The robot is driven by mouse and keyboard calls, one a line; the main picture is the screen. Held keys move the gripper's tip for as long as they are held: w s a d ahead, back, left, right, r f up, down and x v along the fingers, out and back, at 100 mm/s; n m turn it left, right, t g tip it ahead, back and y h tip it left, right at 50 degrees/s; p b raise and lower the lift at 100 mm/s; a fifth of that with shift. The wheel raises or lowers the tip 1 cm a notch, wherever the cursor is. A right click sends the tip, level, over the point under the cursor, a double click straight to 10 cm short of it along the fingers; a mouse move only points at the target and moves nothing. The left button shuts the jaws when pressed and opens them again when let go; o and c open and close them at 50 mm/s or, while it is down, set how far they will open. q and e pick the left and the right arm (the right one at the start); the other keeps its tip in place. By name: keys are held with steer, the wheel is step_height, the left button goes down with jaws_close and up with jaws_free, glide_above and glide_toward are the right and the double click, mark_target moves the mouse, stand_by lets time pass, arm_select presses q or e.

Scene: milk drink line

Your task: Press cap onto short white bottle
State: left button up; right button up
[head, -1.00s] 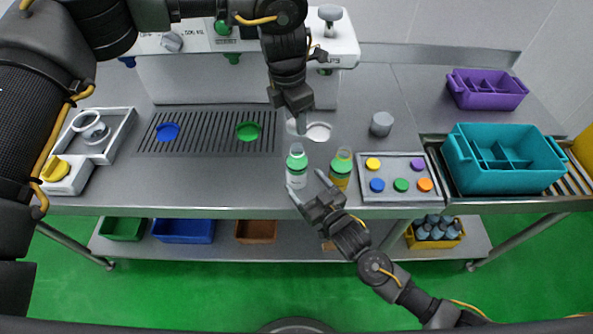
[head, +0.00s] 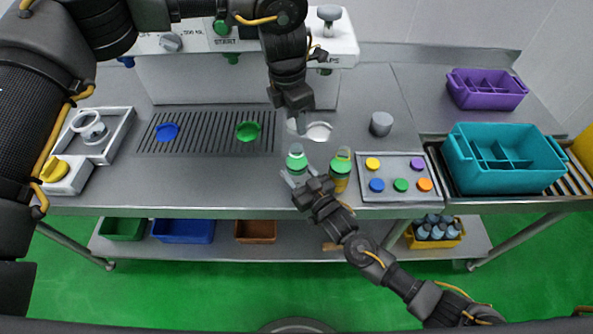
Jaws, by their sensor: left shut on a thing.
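The short white bottle (head: 297,163) with a green band stands upright near the table's front edge. My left gripper (head: 301,127) points down just behind and above it in the head view, apart from it. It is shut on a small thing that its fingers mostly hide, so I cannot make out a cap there. My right gripper (head: 299,176) reaches in from the front right, with a finger on each side of the bottle's lower part. I cannot tell whether those fingers touch it.
A yellow-green bottle (head: 341,171) stands close right of my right gripper. A tray (head: 393,196) of coloured discs lies beside it. A grey cylinder (head: 381,124) and white round spots (head: 320,131) are behind. A teal crate (head: 503,181) stands at the right.

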steer(key=c, duration=0.8)
arm_select(q)
glide_above(297, 147)
steer(key=shift+f, duration=2.5)
arm_select(e)
steer(key=shift+o, duration=0.2)
arm_select(q)
steer(key=shift+f, duration=0.85)
steer(key=shift+f, duration=0.6)
steer(key=o, duration=1)
